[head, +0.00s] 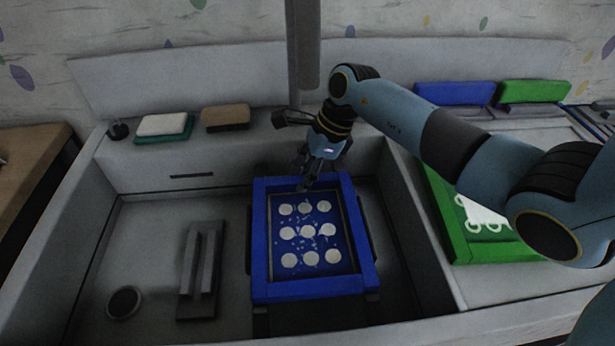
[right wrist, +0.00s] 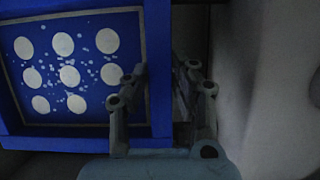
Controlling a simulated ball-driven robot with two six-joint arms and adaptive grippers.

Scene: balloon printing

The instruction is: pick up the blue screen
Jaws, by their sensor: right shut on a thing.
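The blue screen (head: 263,235) is a blue frame around a blue panel with several white dots and small specks. It lies in the sunken bay in the middle of the head view. My right gripper (head: 307,181) reaches down to its far edge and is shut on that rim. In the right wrist view the blue screen (right wrist: 158,70) fills the left side, with its rim between the fingers of the gripper (right wrist: 160,85). The lower ends of the fingers are partly hidden by the rim. My left gripper is not in view.
A green screen (head: 445,215) lies on the right surface. Blue (head: 455,93) and green (head: 533,91) blocks stand at the back right. A grey slotted fixture (head: 200,270) and a round dark disc (head: 124,302) sit left in the bay.

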